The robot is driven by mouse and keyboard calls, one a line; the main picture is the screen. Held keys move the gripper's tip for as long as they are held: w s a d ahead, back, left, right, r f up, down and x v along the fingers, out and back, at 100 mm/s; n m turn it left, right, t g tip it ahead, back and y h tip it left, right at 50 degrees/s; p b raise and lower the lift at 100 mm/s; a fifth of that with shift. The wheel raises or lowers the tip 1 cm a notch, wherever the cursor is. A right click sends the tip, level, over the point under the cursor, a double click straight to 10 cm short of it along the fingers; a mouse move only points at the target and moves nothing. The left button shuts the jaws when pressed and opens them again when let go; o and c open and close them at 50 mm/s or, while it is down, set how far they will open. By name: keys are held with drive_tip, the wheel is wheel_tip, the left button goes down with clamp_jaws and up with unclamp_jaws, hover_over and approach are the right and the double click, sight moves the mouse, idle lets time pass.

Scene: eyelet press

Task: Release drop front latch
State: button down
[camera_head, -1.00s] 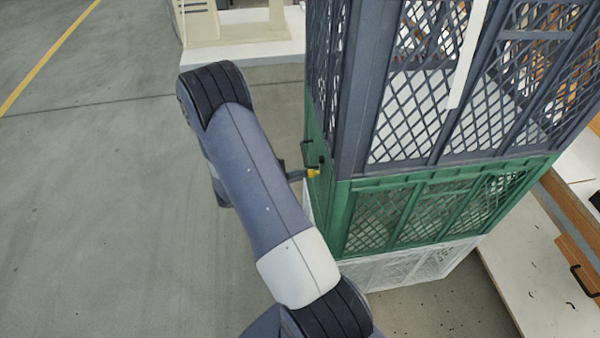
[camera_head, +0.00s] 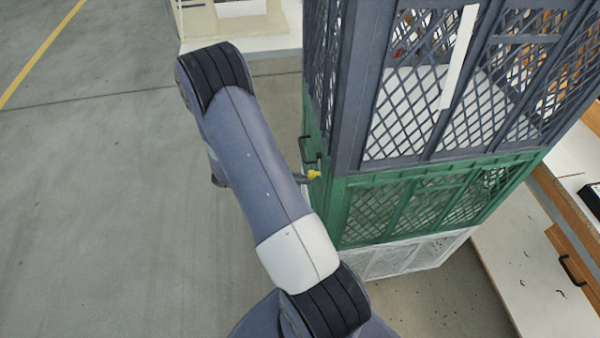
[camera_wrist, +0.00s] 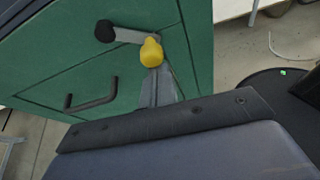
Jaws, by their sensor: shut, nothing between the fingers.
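The latch is on the side face of the green crate (camera_head: 395,205). In the wrist view it is a grey lever (camera_wrist: 130,36) running from a black round pivot (camera_wrist: 104,31) to a yellow knob (camera_wrist: 151,52). The knob also shows in the head view (camera_head: 314,174). My gripper (camera_wrist: 158,84) is shut and empty, its tips right at the knob's lower edge in the wrist view. I cannot tell whether they touch it. A black handle (camera_wrist: 92,97) sits on the same green panel, below and left of the lever in that view. My arm hides part of the gripper in the head view.
A dark grey mesh crate (camera_head: 420,110) stands on the green one, and a white crate (camera_head: 400,258) is beneath it. A white surface with wooden edging (camera_head: 520,260) lies at the right. Open concrete floor (camera_head: 90,200) is at the left.

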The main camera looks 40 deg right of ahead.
drive_tip(key=shift+s+a+r+n+g+y+p, duration=0.15)
drive_tip(key=shift+s+r+n+g+p, duration=0.15)
drive_tip(key=shift+n, duration=0.25)
drive_tip(key=shift+s+a+r+n+g+y+p, duration=0.15)
drive_tip(key=shift+r+n+g+p, duration=0.2)
drive_tip(key=shift+n, duration=0.2)
drive_tip(key=shift+s+a+f, duration=0.2)
drive_tip(key=shift+s+a, duration=0.15)
drive_tip(key=shift+s, duration=0.3)
drive_tip(key=shift+a+r, duration=0.1)
